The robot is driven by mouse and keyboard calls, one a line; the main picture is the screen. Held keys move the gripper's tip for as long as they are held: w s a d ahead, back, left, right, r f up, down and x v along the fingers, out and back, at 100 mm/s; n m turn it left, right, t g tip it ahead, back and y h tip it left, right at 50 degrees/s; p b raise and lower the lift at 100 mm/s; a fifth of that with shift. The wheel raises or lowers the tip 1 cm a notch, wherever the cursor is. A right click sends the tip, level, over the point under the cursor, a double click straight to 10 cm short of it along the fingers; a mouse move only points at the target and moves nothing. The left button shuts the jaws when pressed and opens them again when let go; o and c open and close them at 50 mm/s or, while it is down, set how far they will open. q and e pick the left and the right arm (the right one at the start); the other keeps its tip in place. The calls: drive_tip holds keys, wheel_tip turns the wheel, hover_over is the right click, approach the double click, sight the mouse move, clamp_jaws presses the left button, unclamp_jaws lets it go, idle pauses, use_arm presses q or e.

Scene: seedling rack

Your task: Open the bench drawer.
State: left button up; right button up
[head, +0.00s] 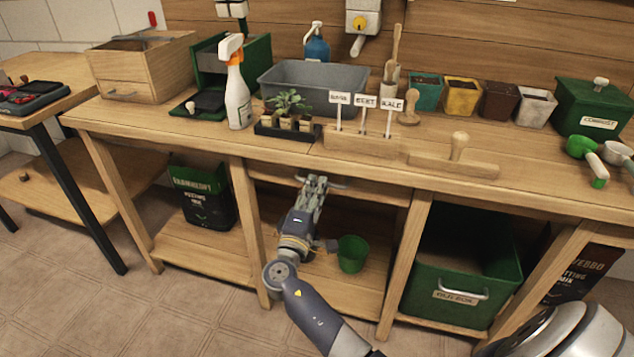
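The bench drawer (376,190) is a shallow wooden front under the bench top, between two legs. It looks shut, nearly flush with the bench frame. Its grey bar handle (338,185) shows partly to the right of my gripper. My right gripper (315,181) reaches up from below, with its fingertips at the handle and covering the handle's middle. Whether the fingers are closed on the bar or only beside it is too small to tell. My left gripper is not in view.
A green pot (352,254) stands on the lower shelf just right of my forearm. A green bin (461,292) is further right, and a dark soil bag (203,203) is left. On the bench top (240,143) are a seedling tray, labels, spray bottle and several pots.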

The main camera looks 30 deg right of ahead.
drive_tip(key=shift+x, duration=1.2)
clamp_jaws()
drive_tip(key=shift+f, duration=0.1)
